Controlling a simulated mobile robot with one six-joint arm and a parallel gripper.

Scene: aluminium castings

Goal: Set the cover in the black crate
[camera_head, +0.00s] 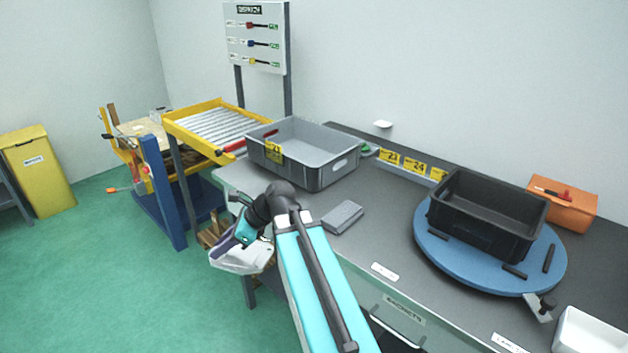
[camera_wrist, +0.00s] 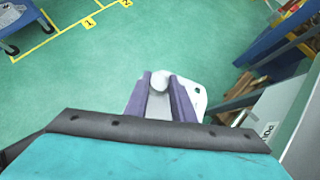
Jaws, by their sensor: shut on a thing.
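The cover (camera_head: 240,262), a pale silver-grey casting, is at the end of my arm, left of the bench's front edge and apart from the crate. My gripper (camera_head: 236,243) has purple fingers and is shut on it. In the wrist view, the cover (camera_wrist: 197,97) shows between and to the right of the fingers (camera_wrist: 160,98), above green floor; the rest of it is hidden. The black crate (camera_head: 476,235) stands upright on a blue turntable (camera_head: 455,266) at the right of the bench. Its visible inside looks empty.
A grey crate (camera_head: 310,172) stands at the bench's left end, with a grey finned block (camera_head: 342,217) nearer the front. Black bars lie around the black crate. An orange box (camera_head: 562,205) stands behind it, a white bin (camera_head: 590,332) at front right. A roller rack (camera_head: 215,127) is left.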

